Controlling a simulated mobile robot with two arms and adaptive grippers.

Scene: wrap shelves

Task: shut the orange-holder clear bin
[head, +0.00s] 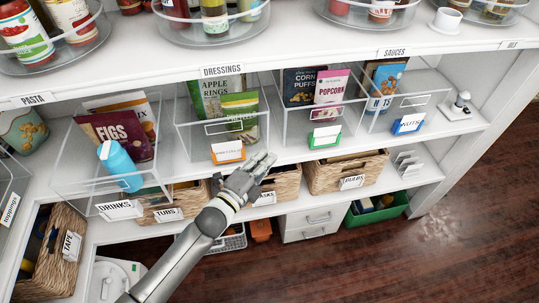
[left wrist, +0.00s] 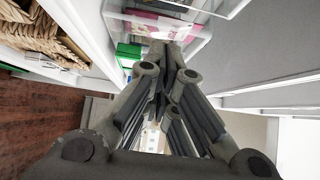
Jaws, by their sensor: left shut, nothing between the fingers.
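The clear bin with the orange label holder (head: 229,151) stands on the middle shelf in the head view. It holds an "Apple Rings" pack (head: 212,90) and a green pack (head: 240,105). Its front wall is near the shelf's front edge. My left gripper (head: 264,160) is shut and empty, just right of the orange holder and in front of the bins. I cannot tell whether it touches the bin. The left wrist view shows the shut fingers (left wrist: 160,85), with a green label holder (left wrist: 129,52) beyond them. My right gripper is not in view.
A clear bin (head: 78,180) at left, with a blue bottle, sticks out past the shelf edge. Clear bins with green (head: 325,137) and blue (head: 408,124) holders stand to the right. Wicker baskets (head: 330,177) sit below. The floor (head: 440,225) at right is clear.

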